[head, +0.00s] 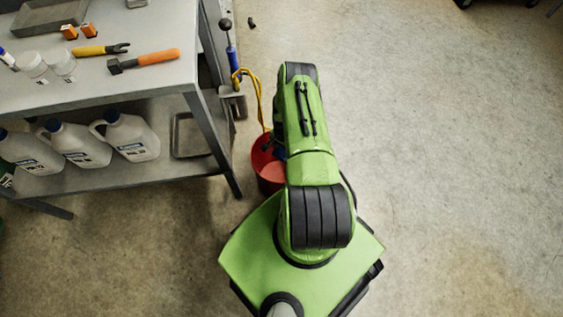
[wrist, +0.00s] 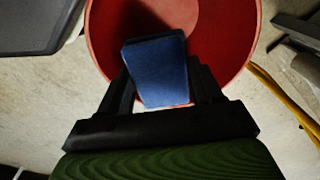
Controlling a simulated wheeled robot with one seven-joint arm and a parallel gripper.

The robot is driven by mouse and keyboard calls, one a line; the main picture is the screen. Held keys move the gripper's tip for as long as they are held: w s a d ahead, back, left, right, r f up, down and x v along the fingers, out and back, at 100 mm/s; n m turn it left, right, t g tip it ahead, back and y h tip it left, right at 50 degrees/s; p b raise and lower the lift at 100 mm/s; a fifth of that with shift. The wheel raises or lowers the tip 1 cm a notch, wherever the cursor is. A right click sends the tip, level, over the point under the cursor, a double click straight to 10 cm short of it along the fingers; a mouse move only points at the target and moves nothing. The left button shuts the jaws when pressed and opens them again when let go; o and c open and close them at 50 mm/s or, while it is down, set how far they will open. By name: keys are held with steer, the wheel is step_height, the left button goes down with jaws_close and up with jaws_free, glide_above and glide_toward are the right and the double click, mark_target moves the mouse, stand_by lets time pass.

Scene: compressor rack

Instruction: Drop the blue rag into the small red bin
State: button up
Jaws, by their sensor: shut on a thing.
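The small red bin (head: 268,172) stands on the floor beside the right end of the metal table, partly hidden behind my green arm in the head view. In the wrist view the open red bin (wrist: 232,38) fills the upper middle, with its inside showing. My gripper (wrist: 160,92) is shut on the blue rag (wrist: 156,72), which shows as a folded blue block between the fingers. The rag overlaps the bin's opening in the wrist view; its height above the bin is hard to tell. In the head view my arm and the bin mostly hide the gripper.
A metal table (head: 150,93) at the left holds a hammer (head: 145,61), a yellow-handled tool (head: 100,49) and white jars. White jugs (head: 130,138) stand on its lower shelf. A yellow cable (head: 257,97) hangs behind the bin.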

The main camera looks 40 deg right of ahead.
steer(key=o, duration=1.1)
steer(key=shift+f, duration=0.1)
step_height(320, 180, up, 16)
steer(key=p, duration=0.6)
steer(key=shift+f, duration=0.15)
